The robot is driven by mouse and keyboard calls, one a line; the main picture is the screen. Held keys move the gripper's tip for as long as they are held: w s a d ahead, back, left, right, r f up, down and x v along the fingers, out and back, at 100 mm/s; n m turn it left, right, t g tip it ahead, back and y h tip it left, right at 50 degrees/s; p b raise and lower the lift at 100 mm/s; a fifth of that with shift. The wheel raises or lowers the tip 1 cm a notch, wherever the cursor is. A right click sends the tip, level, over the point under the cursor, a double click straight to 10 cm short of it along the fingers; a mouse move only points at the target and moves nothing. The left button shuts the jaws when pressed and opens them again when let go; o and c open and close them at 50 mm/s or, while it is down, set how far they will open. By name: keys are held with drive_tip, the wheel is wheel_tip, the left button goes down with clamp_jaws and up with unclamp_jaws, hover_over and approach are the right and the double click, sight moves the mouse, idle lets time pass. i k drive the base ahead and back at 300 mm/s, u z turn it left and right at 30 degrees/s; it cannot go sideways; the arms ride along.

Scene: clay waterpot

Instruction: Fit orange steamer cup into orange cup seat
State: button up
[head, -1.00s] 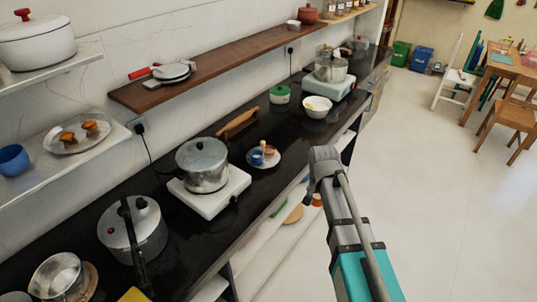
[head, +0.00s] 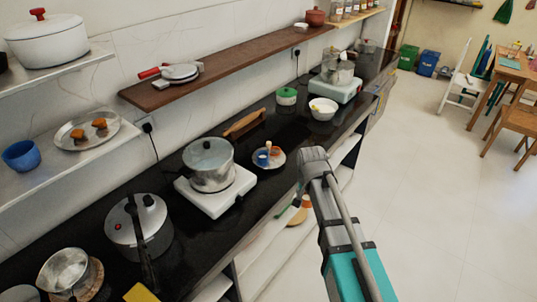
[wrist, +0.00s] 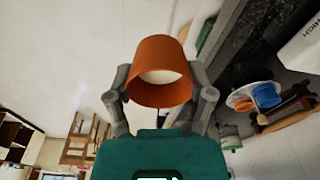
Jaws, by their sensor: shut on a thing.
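My gripper (wrist: 160,92) is shut on the orange steamer cup (wrist: 160,58), gripping its sides with one finger on each side. The cup's open end faces the wrist camera and shows a pale inside. In the head view my gripper (head: 312,165) is beside the counter's front edge, with a bit of the orange cup (head: 305,202) showing below it. A small plate (head: 277,164) on the counter holds a blue piece (head: 262,160) and an orange piece, likely the orange cup seat (head: 275,152). The wrist view also shows this orange piece (wrist: 241,103) beside the blue one, apart from the held cup.
A pot (head: 210,165) on a white stove (head: 225,197) stands left of the plate. A wooden rack (head: 243,125), green-lidded container (head: 286,96) and white bowl (head: 322,109) stand behind. Open shelves lie below the counter edge.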

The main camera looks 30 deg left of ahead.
sight(277, 158)
drive_tip(key=u, duration=0.4)
drive_tip(key=i, duration=1)
drive_tip(key=z, duration=0.05)
